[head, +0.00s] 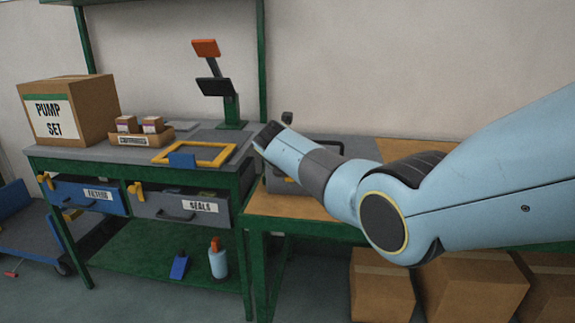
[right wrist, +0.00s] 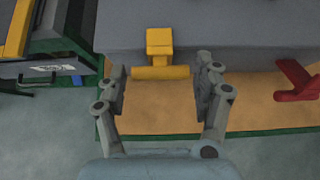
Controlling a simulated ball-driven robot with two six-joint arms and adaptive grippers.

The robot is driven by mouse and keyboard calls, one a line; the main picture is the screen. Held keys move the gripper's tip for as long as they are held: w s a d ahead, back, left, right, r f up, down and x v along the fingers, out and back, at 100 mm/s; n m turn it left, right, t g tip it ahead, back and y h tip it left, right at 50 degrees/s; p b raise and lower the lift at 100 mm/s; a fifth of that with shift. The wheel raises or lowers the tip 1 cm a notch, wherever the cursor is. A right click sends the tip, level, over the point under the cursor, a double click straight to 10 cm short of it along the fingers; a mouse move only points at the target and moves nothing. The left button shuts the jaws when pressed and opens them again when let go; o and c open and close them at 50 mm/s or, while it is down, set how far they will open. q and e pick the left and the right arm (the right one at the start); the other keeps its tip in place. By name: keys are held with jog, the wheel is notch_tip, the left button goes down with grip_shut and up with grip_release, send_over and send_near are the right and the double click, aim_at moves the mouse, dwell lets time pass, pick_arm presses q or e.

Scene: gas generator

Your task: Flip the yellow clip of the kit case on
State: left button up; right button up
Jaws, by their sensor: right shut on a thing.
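The grey kit case (right wrist: 245,38) sits on the wooden-topped bench. In the head view the case (head: 358,149) is mostly hidden behind my right arm. The yellow clip (right wrist: 159,44) is on the case's front face, with a wide crossbar at its lower end. My right gripper (right wrist: 162,70) has one finger at each end of that crossbar and is shut on the clip. In the head view my right gripper (head: 267,136) is small and dark, and its fingers are not clear. My left gripper is not in view.
A grey workbench (head: 100,152) on the left carries a yellow frame (head: 225,153), a pump set box (head: 95,100) and a small stand (head: 230,105). Cardboard boxes (head: 380,287) stand under the wooden bench.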

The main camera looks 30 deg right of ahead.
jog(key=shift+d+r, duration=0.1)
jog(key=shift+r, duration=0.05)
jog(key=o, duration=1.2)
jog(key=shift+o, duration=0.2)
jog(key=v, duration=1.2)
